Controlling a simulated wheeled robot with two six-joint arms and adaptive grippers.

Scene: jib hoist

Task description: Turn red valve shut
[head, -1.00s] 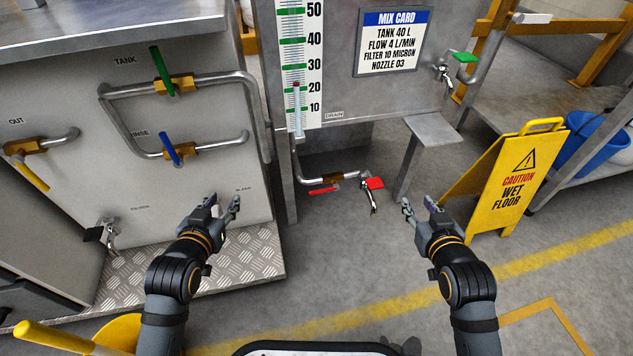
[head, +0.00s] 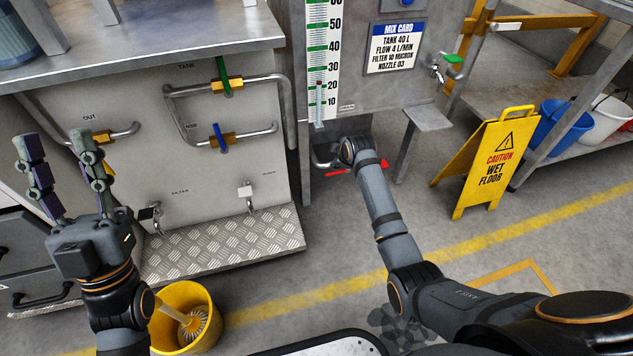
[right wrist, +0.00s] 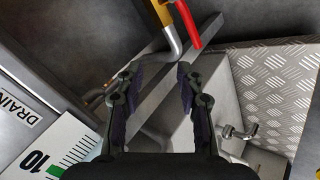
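The red valve handle (head: 342,172) sits low on the drain pipe under the grey tank and is partly covered by my right arm in the head view. In the right wrist view the red handle (right wrist: 187,24) shows at the top, beside a brass valve body (right wrist: 160,12) and a bent pipe. My right gripper (right wrist: 158,68) is open and empty, with the handle beyond its fingertips and apart from them. Its fingers are hidden in the head view. My left gripper (head: 56,143) is open and empty in front of the panel at left.
A green handle (head: 222,72) and a blue handle (head: 217,136) are on the panel's pipes. A yellow bucket (head: 178,325) with a brush stands on the floor. A wet floor sign (head: 492,160) stands at right. A small grey shelf (head: 428,118) juts out near the valve.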

